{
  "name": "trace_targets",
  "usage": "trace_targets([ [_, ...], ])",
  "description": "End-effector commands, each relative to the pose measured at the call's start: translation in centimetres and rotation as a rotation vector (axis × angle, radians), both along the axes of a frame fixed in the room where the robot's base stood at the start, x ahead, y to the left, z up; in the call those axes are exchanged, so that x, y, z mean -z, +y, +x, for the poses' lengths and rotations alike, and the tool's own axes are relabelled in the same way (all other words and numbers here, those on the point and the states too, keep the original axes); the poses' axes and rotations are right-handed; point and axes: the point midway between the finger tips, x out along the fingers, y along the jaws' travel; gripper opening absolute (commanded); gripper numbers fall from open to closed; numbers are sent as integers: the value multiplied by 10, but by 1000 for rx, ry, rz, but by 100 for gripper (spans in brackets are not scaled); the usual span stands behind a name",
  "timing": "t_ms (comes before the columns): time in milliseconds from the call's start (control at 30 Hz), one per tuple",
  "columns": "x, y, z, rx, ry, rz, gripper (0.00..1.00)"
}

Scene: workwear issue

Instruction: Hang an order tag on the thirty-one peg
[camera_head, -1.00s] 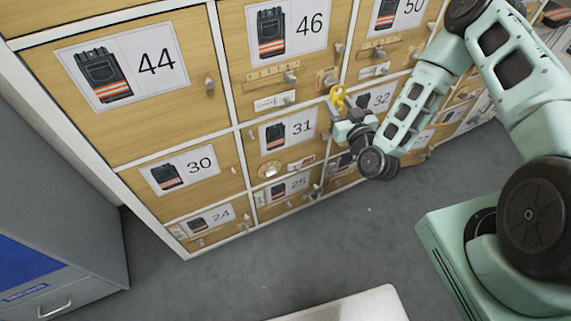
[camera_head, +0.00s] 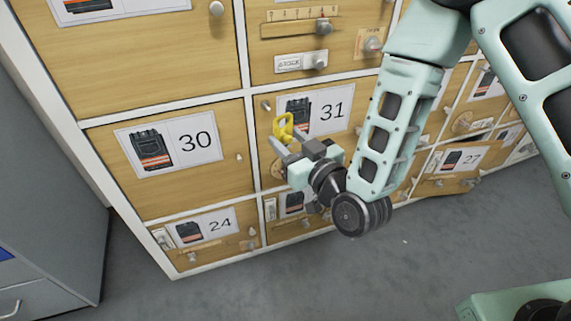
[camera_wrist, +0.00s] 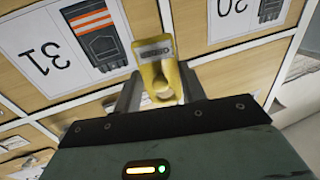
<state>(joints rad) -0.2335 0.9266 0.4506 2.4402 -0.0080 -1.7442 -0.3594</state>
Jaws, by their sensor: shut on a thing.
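My gripper (camera_head: 290,150) is shut on a yellow order tag (camera_head: 283,127). The tag also shows in the wrist view (camera_wrist: 157,72), upright between the two fingers, with a small label and a round opening. The gripper is in front of the lower left part of the door marked 31 (camera_head: 335,112). A small peg (camera_head: 266,105) stands out near that door's upper left corner, above and left of the tag. The tag looks apart from it, but the depth gap is hard to judge. My gripper hides the lower middle of the door.
The door marked 30 (camera_head: 155,180) is to the left and the door marked 24 (camera_head: 205,255) is below it. Knobs and a slider (camera_head: 323,27) project from the doors above. A grey cabinet (camera_head: 40,190) stands at far left. The floor in front is clear.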

Motion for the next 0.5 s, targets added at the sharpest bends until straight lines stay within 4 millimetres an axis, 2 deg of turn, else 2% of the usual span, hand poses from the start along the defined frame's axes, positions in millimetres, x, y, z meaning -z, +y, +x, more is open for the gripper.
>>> trace_targets([
  [33,5,5,-3,-9,-3,1,20],
  [200,4,9,-5,-16,-2,3,20],
  [500,4,12,9,-14,-2,5,20],
])
